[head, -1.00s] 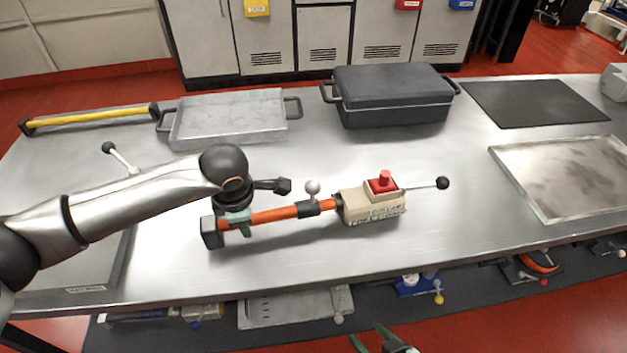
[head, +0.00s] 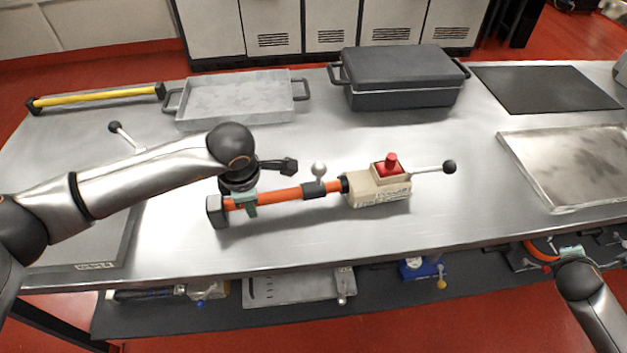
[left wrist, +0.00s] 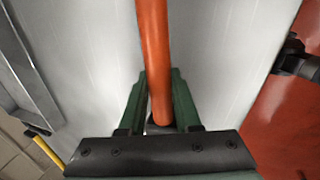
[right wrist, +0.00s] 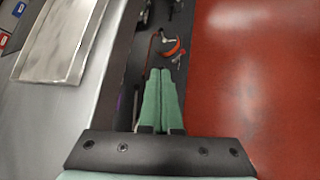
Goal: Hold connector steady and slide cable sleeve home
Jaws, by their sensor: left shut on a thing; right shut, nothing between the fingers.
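A beige connector housing (head: 378,190) with a red block on top and a black-knobbed lever on its right lies on the table. An orange cable (head: 280,196) runs left from it to a dark end block (head: 216,211). A dark sleeve (head: 314,190) with a white ball knob sits around the cable, a short gap left of the housing's black collar. My left gripper (head: 246,203) is shut on the orange cable near the end block; the cable also shows between the fingers in the left wrist view (left wrist: 153,55). My right gripper (head: 568,254) is shut and empty, beyond the table's front edge; its fingers touch in the right wrist view (right wrist: 165,75).
A grey tray (head: 300,87) and a lidded dark case (head: 400,100) stand at the back. A black mat (head: 545,88) and a shallow metal tray (head: 510,165) are at the right. A lower shelf (head: 225,312) holds several tools. Table in front of the housing is clear.

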